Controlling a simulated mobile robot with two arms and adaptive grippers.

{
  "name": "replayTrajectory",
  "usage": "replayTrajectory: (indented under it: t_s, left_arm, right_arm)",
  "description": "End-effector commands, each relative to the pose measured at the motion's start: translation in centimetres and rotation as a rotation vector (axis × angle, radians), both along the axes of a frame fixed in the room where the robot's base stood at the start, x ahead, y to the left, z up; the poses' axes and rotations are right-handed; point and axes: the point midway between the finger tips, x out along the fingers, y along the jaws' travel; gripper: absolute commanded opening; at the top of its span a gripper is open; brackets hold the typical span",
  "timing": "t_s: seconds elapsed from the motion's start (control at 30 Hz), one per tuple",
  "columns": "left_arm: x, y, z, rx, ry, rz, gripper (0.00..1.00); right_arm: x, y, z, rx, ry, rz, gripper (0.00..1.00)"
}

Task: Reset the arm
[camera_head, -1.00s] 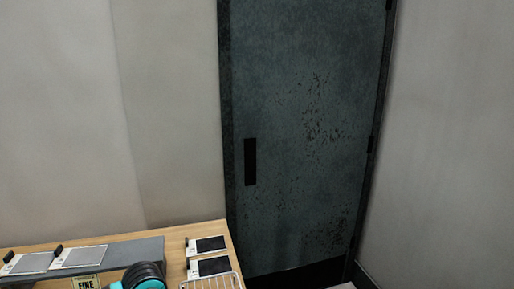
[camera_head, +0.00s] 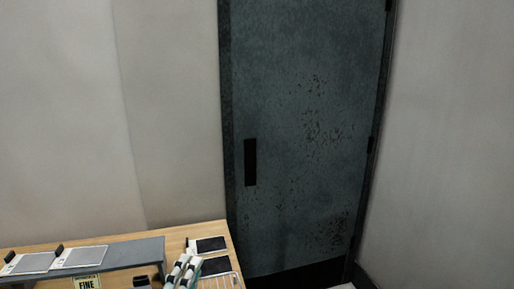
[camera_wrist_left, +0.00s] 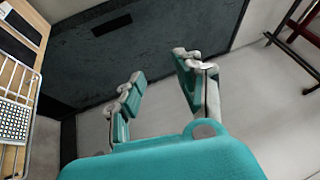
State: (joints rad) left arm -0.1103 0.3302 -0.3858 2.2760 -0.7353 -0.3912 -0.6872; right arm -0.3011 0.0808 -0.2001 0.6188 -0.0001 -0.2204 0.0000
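My left gripper (camera_head: 182,271) shows at the bottom edge of the head view, over the right end of the wooden table. My right gripper is in neither view.
A dark door (camera_head: 300,140) stands behind. A dark red frame (camera_wrist_left: 300,38) shows in the wrist view.

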Motion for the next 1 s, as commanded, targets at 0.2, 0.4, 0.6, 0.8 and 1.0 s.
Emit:
replayTrajectory:
  t_s: [0.2, 0.4, 0.6, 0.8, 1.0]
  left_arm:
    - [-5.0, 7.4, -13.8, -0.644, 0.65, 0.337, 0.35]
    - [-12.3, 8.6, -21.2, -0.961, 1.006, 0.577, 0.35]
    - [-18.7, 8.2, -24.7, -1.138, 1.24, 0.768, 0.35]
    - [-23.3, 7.5, -27.5, -1.237, 1.404, 0.917, 0.35]
    - [-22.0, 7.3, -33.7, -1.221, 1.419, 0.929, 0.35]
  right_arm:
    - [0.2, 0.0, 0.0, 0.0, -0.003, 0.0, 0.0]
    - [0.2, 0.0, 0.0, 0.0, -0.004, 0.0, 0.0]
    - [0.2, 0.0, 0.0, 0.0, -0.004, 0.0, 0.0]
    - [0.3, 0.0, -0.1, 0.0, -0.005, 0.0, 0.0]
    - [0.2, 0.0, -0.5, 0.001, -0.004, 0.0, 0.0]
